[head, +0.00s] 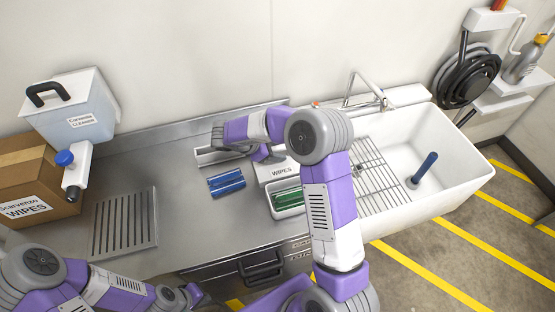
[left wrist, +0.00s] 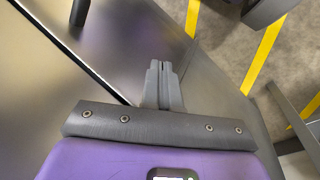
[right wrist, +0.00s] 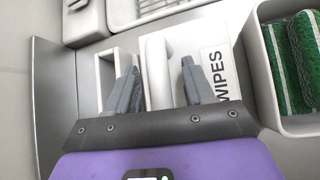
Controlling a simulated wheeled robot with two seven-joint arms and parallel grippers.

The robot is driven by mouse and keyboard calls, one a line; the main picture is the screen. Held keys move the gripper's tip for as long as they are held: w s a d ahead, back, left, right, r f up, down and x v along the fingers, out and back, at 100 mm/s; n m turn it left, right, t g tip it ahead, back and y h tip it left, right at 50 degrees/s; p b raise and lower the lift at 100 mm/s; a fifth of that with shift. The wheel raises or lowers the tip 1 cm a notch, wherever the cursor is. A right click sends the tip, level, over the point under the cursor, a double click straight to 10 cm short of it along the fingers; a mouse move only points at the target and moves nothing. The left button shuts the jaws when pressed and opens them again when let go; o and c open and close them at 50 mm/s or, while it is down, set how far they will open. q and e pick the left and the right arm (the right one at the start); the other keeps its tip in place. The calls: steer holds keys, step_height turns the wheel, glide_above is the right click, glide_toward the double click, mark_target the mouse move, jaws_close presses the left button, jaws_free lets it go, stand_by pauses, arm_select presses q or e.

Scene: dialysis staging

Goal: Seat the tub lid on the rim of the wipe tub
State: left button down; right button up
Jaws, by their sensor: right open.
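The white tub lid (head: 270,173), labelled WIPES, lies on the counter just behind the open wipe tub (head: 291,214), which holds green packs. In the right wrist view the lid's label (right wrist: 217,65) and raised white handle (right wrist: 158,62) show, with the tub (right wrist: 264,82) at the right edge. My right gripper (right wrist: 160,85) is open, its fingers on either side of the handle; whether they touch it is unclear. In the head view my right arm partly hides the lid and tub. My left gripper (left wrist: 164,68) is shut and empty, low at the counter's front.
A cardboard box (head: 35,190) and white container (head: 75,110) stand at the left. A drain grid (head: 125,225) is nearby.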

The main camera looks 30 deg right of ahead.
jaws_close()
step_height(320, 180, up, 10)
steer(key=p, duration=0.3)
steer(key=shift+s+a+r+p, duration=0.15)
steer(key=shift+s+r+p, duration=0.1)
steer(key=shift+p, duration=0.2)
steer(key=s+a+r+p, duration=0.1)
steer(key=s+a+p, duration=0.1)
steer(key=s+p, duration=0.8)
steer(key=shift+s+a+r, duration=0.2)
steer(key=shift+s+a, duration=0.15)
steer(key=shift+s, duration=0.7)
